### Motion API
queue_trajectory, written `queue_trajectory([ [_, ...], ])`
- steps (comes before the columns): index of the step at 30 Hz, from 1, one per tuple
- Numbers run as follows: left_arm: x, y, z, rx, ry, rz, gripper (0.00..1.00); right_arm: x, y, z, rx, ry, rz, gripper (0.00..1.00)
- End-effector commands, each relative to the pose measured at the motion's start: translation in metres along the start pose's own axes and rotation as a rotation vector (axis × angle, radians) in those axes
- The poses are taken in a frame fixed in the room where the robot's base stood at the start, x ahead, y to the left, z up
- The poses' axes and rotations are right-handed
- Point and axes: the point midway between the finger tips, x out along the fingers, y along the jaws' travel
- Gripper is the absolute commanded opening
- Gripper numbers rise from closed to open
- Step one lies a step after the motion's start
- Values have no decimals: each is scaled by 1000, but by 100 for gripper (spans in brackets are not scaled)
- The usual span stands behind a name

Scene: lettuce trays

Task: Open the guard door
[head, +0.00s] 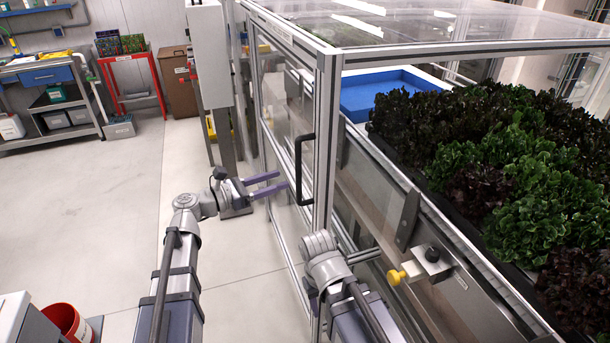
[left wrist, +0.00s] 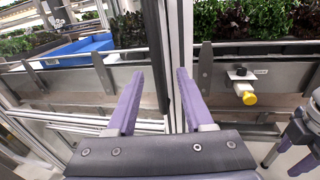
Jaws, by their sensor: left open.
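The guard door (head: 288,125) is a tall clear panel in a metal frame on the enclosure's near left side; it looks shut. Its black handle (head: 299,170) stands upright near the door's right edge. My left gripper (head: 283,180) is open and empty, its purple fingers pointing at the handle from the left. In the left wrist view, the dark handle (left wrist: 156,55) shows between the open fingers (left wrist: 159,73), seemingly ahead of them. My right gripper (head: 311,292) is low in front of the corner post, mostly hidden behind its own arm; it also shows in the left wrist view (left wrist: 277,150).
A yellow knob (head: 395,276) on a metal block sticks out right of my right arm. Behind the enclosure's side are lettuces (head: 520,170) and a blue tray (head: 362,103). A grey cabinet post (head: 222,135) stands left of the door. The floor (head: 90,200) at left is clear.

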Motion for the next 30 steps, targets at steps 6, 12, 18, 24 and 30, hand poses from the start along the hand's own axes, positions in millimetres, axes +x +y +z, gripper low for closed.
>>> queue_trajectory([
  [6, -1, 5, 4, -34, -25, 12, 52, 1, 0, 0, 0, 0, 0, 50],
  [12, 23, 5, 4, -31, -23, 8, 52, 1, 0, 0, 0, 0, 0, 50],
  [18, 54, 5, 5, -30, -23, 8, 52, 1, 0, 0, 0, 0, 0, 50],
  [24, 72, 6, 5, -30, -22, 9, 52, 2, 0, 0, 0, 0, 0, 50],
  [30, 76, 5, 5, -30, -22, 10, 52, 2, 0, 0, 0, 0, 0, 50],
])
